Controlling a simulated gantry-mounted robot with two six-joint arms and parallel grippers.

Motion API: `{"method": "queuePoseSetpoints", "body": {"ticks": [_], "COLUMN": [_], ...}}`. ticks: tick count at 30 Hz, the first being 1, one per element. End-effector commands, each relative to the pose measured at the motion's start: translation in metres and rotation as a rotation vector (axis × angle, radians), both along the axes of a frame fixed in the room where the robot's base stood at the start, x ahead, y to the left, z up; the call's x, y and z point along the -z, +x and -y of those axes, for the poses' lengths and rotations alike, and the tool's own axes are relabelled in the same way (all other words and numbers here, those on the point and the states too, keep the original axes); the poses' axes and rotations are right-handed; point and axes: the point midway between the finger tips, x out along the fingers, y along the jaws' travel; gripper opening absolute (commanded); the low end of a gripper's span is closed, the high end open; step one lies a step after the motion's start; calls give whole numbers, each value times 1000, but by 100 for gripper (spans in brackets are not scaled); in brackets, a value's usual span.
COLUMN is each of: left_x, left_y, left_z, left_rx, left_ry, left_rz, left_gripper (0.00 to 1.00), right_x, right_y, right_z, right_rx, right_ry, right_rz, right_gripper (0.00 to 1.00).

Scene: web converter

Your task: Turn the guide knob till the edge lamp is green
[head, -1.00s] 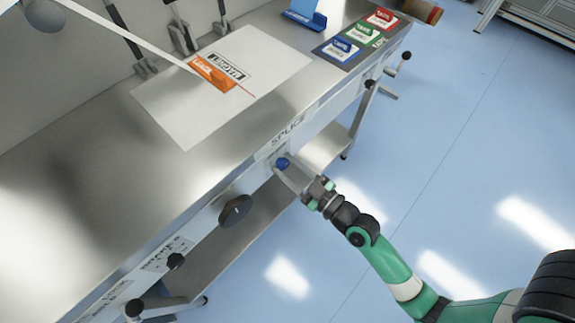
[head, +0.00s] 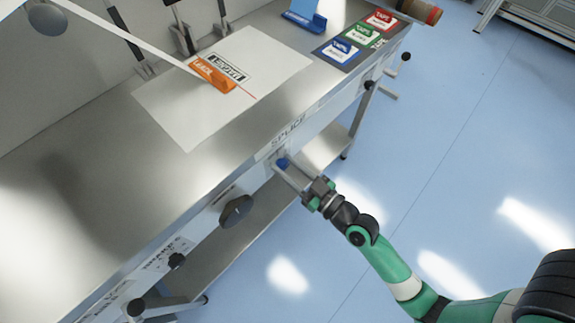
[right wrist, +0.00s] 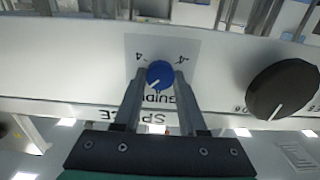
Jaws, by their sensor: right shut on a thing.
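The blue guide knob (right wrist: 159,73) sits on the front panel of the bench, above the upside-down word GUIDE in the right wrist view. Its white pointer line slants to the lower left there. My right gripper (right wrist: 160,84) is shut on the knob, one finger on each side. In the head view the knob (head: 282,163) is partly hidden by the fingers of my right gripper (head: 286,168). I cannot make out the edge lamp in either view. My left gripper is not in view.
A larger black knob (right wrist: 283,88) is beside the guide knob. The blue floor is open to the right.

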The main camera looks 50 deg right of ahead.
Motion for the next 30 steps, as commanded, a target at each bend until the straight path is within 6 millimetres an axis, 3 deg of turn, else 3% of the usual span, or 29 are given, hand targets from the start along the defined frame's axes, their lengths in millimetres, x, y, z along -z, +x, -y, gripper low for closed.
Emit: {"method": "queuePoseSetpoints", "body": {"ticks": [12,28,29,30], "left_x": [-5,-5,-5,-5], "left_y": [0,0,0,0], "left_z": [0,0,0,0], "left_rx": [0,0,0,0], "left_ry": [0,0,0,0], "left_rz": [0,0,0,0], "left_gripper": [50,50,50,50], "right_x": [-1,0,0,0], "right_y": [0,0,0,0], "right_z": [1,1,1,1], "right_rx": [0,0,0,0], "right_ry": [222,257,257,257], "right_rz": [14,18,18,18], "right_gripper": [0,0,43,50]}}
